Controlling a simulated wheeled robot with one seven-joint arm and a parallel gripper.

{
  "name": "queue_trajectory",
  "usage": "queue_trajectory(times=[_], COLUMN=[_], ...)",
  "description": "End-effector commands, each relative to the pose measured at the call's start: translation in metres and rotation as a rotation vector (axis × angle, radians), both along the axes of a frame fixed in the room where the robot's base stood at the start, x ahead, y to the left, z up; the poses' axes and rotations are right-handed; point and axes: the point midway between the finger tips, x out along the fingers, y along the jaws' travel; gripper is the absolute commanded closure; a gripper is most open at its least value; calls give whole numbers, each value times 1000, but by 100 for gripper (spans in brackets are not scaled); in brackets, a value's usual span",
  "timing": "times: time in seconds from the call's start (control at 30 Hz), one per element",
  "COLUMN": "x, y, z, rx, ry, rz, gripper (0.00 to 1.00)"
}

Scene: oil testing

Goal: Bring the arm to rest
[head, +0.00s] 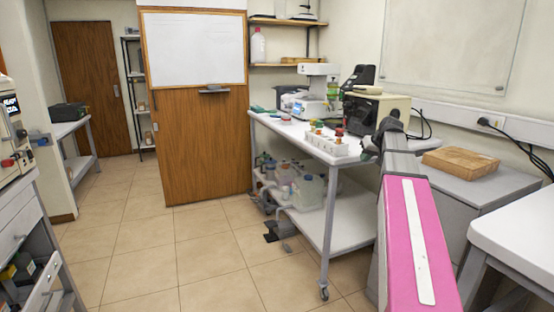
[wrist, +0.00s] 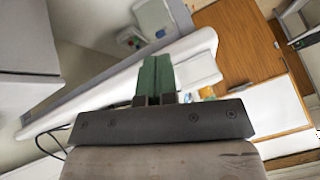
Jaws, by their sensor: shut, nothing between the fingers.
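My gripper (wrist: 155,80) shows in the wrist view as two green fingers pressed together, with nothing between them. It is in free air and touches nothing that I can see. The wrist picture is strongly tilted. In the head view my arm, with its pink link, reaches from the lower right toward the lab bench. The fingers are not clearly seen there, and the arm hides part of the bench's right end.
A white bench (head: 338,192) carries a white rack (head: 327,142), an instrument (head: 318,92) and a beige device (head: 372,110). Containers stand on its lower shelf. A grey cabinet (head: 452,193) with a wooden block (head: 460,161) stands at right. The tiled floor (head: 140,250) is open at left.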

Motion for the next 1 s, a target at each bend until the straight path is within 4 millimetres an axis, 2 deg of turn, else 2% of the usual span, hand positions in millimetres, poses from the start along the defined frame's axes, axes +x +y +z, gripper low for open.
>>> queue_trajectory(times=[0.03, 0.2, 0.37, 0.5, 0.8, 1.0], x=[-11, -37, -69, -103, -187, -236], y=[14, 49, 81, 105, 150, 167], z=[-27, -102, -166, -218, -310, -350], rx=[-3, -30, -64, -102, -204, -269], ry=[33, 136, 226, 301, 442, 506], rz=[-3, -28, -48, -63, -85, -91], gripper=[100, 100, 100, 100, 100, 100])
